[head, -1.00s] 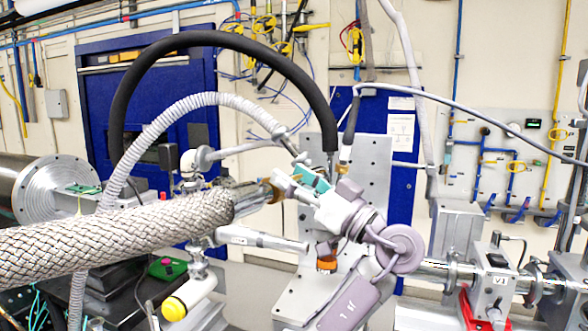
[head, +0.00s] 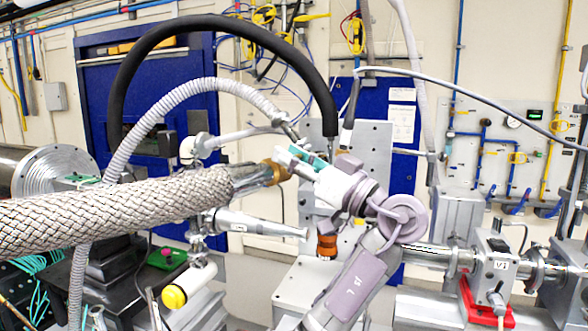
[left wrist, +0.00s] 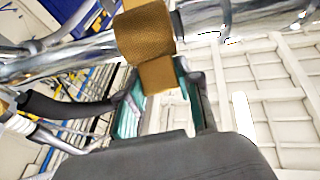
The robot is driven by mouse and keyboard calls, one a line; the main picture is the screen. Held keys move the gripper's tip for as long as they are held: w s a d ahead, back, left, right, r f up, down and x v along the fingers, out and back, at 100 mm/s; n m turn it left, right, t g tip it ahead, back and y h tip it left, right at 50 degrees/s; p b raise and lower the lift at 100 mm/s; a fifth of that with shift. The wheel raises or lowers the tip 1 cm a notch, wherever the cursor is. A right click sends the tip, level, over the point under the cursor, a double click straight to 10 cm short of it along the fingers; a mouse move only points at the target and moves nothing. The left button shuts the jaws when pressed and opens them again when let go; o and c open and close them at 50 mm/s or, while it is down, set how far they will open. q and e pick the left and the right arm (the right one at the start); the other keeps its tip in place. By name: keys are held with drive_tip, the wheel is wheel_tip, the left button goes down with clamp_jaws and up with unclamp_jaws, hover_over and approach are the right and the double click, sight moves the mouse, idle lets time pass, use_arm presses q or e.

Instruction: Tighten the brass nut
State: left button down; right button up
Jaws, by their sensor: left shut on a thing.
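The brass nut (head: 276,172) sits around the end of a steel tube, at the right end of a thick braided hose (head: 120,208). In the left wrist view the nut (left wrist: 144,34) shows a knurled brass collar with a flat brass tab below it. My left gripper (head: 304,162) has teal finger pads and meets the nut from the right. In the left wrist view my left gripper (left wrist: 158,88) is shut on the nut's tab, one pad on each side. The far side of the nut is hidden. My right gripper is not in view.
A black hose (head: 230,42) arches over the work area, with a grey corrugated hose (head: 175,108) beneath it. A small orange-brown fitting (head: 327,246) stands just below my gripper. Beamline valves (head: 496,265) are at the lower right. A yellow-capped part (head: 174,297) is at lower left.

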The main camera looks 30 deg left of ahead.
use_arm(q)
drive_tip(key=c, duration=0.8)
unclamp_jaws()
drive_tip(key=shift+o, duration=0.2)
drive_tip(key=v, duration=1.2)
